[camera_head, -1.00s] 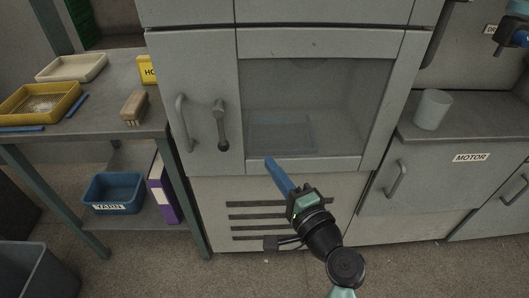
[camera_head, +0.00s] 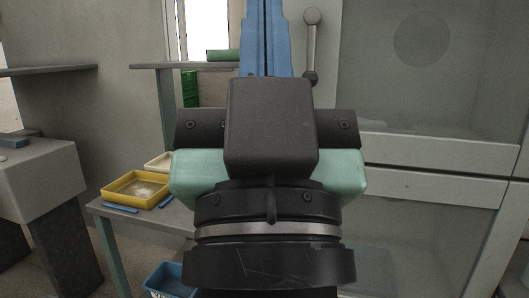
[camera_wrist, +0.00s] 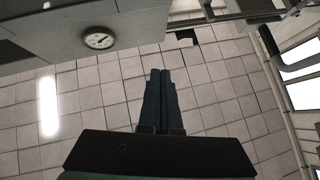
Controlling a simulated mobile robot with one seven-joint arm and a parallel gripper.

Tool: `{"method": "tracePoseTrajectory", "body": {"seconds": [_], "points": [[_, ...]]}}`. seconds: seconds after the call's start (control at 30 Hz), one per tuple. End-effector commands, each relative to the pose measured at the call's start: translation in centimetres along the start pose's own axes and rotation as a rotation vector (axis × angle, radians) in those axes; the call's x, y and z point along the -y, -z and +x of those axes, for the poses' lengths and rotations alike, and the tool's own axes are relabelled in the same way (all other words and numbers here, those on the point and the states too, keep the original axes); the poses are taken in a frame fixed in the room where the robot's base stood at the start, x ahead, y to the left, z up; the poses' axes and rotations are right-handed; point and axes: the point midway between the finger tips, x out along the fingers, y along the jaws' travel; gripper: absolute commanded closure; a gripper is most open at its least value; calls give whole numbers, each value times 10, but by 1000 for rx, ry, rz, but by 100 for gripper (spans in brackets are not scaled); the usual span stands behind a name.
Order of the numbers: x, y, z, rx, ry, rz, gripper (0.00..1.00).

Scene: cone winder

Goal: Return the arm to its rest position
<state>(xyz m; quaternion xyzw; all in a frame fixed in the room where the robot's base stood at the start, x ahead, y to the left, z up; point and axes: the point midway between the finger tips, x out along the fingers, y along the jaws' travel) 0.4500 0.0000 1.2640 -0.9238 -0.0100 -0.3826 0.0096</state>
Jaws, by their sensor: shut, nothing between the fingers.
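My gripper (camera_head: 265,20) is raised close in front of the body camera, with its blue fingers pointing up. The fingers lie side by side with no object between them. In the wrist view the gripper (camera_wrist: 161,75) also shows shut and empty, dark against a tiled surface. My wrist and gripper body cover much of the middle of the body camera view and hide what is behind them.
A grey cabinet (camera_head: 440,155) with a window stands close at right, with a lever handle (camera_head: 312,45) beside the fingers. A table at left holds a yellow tray (camera_head: 137,189); a blue bin (camera_head: 168,280) is below. The wrist view shows a round gauge (camera_wrist: 100,41).

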Motion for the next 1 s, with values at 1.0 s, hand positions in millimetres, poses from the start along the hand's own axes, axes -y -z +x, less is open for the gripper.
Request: {"method": "tracePoseTrajectory", "body": {"seconds": [1.0], "points": [[4, 196, 182, -26, -9, -26, 100]]}}
